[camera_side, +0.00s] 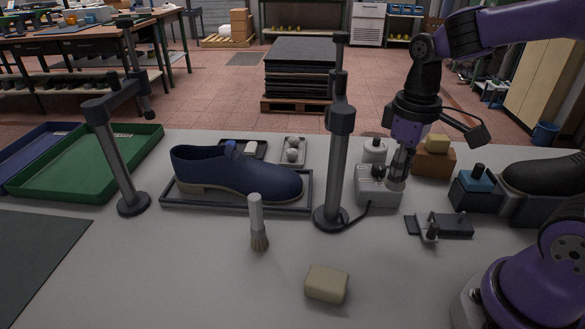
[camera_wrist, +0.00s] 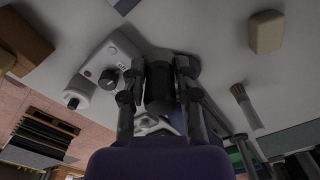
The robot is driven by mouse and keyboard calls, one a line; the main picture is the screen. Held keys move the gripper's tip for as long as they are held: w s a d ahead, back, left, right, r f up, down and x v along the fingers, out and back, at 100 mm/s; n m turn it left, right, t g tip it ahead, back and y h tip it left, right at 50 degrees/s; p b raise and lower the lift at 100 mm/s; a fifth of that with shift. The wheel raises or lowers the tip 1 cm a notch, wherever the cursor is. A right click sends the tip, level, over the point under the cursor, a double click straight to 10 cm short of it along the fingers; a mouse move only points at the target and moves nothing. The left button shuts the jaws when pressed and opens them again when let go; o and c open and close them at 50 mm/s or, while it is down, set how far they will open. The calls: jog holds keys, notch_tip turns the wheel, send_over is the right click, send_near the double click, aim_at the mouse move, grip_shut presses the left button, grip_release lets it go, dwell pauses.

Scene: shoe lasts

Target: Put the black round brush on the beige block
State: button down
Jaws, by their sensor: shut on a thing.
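My gripper (camera_side: 399,172) hangs over the table beside the white box with a dark knob, pointing down. In the wrist view my gripper (camera_wrist: 160,65) is shut on a dark cylindrical thing, the black round brush (camera_wrist: 159,88), held between the two fingers. In the side view the brush is hard to make out among the fingers. The beige block (camera_side: 327,284) lies at the front of the table, apart from my gripper, with nothing on it. It also shows at the upper right in the wrist view (camera_wrist: 267,32).
A pale-handled brush (camera_side: 257,222) stands bristles down near the block. A dark post (camera_side: 338,165) rises left of my gripper. A blue shoe (camera_side: 235,173) rests on a tray behind. The white box (camera_side: 378,188) and a small metal fixture (camera_side: 440,227) are close.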

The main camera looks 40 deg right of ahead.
jog(key=s+a+r+n, duration=0.1)
jog(key=s+a, duration=0.3)
jog(key=a, duration=0.3)
jog(key=s+a+r+n, duration=0.1)
jog(key=s+a, duration=0.3)
jog(key=a, duration=0.4)
jog(key=s+a+r, duration=0.2)
jog(key=s+a, duration=0.2)
jog(key=a, duration=0.3)
send_over(329, 279)
notch_tip(329, 279, down, 7)
jog(key=shift+f, duration=0.1)
jog(key=shift+f+n, duration=0.3)
jog(key=shift+f, duration=1.7)
jog(key=shift+f, duration=0.1)
jog(key=c, duration=0.6)
grip_release()
